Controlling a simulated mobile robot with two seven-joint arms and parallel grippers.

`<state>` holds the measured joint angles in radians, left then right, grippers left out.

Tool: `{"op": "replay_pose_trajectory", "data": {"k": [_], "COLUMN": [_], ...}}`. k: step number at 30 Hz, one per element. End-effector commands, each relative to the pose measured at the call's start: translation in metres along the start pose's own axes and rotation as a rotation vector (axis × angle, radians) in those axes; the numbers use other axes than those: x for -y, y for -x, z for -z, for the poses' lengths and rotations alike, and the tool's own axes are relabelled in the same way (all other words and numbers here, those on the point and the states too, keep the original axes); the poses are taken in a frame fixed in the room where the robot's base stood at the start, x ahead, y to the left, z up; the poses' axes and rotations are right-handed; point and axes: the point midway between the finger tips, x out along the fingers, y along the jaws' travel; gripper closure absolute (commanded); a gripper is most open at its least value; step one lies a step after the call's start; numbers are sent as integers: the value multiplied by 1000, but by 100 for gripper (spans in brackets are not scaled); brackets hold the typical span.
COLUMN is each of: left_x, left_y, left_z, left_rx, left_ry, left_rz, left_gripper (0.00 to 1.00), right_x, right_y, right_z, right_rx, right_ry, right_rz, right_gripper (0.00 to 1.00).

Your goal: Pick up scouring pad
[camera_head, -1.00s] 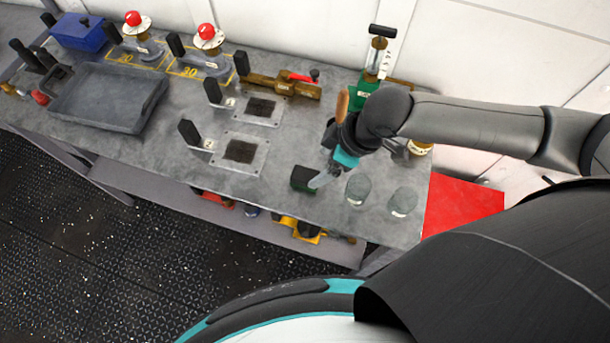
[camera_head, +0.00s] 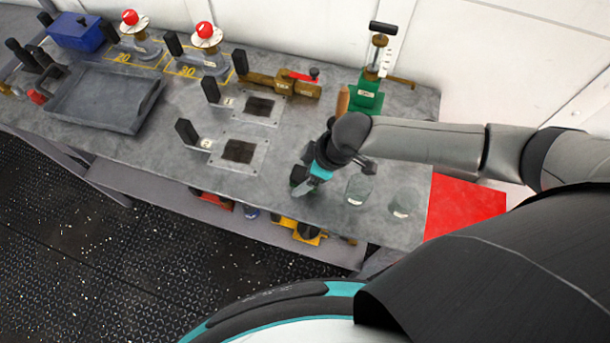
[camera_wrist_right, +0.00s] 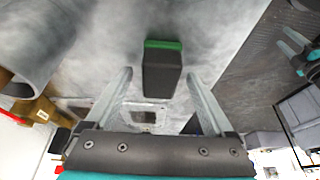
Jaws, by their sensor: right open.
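The scouring pad (camera_wrist_right: 162,70) is a dark block with a green layer along one edge. In the right wrist view it lies on the grey workbench, in line with the gap between my right gripper's fingers (camera_wrist_right: 160,92). The fingers are spread apart, one on each side of it, with clear space between. In the head view my right gripper (camera_head: 306,186) points down near the bench's front edge and covers most of the pad (camera_head: 298,173).
Two glass jars (camera_head: 358,190) (camera_head: 404,204) stand just right of my right gripper. Two square plates (camera_head: 240,151) (camera_head: 260,108) lie to its left. A green hand pump (camera_head: 368,95) stands behind. A grey tray (camera_head: 105,97) is far left, and a red panel (camera_head: 465,208) is right.

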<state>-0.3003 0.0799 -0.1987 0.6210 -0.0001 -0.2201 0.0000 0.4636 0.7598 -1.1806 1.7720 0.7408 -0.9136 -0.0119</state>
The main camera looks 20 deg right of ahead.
Motion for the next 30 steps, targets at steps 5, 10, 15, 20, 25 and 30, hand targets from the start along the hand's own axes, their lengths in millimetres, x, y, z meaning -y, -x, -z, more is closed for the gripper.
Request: {"op": "replay_pose_trajectory", "data": {"k": [5, 10, 15, 20, 25, 30], "left_x": [0, 0, 0, 0, 0, 0], "left_y": [0, 0, 0, 0, 0, 0], "left_z": [1, 1, 1, 1, 1, 1], "left_rx": [-1, -1, -1, -1, -1, -1], "left_ry": [-1, -1, -2, -2, -2, -2], "left_rz": [0, 0, 0, 0, 0, 0], "left_gripper": [50, 50, 50, 50, 50, 50], "right_x": [0, 0, 0, 0, 0, 0], "right_y": [0, 1, 1, 1, 1, 1], "right_z": [0, 0, 0, 0, 0, 0], "right_rx": [-1, -1, -1, -1, -1, -1], "right_ry": [0, 0, 0, 0, 0, 0], "right_rz": [0, 0, 0, 0, 0, 0], "right_gripper": [21, 41, 60, 78, 97, 100]}}
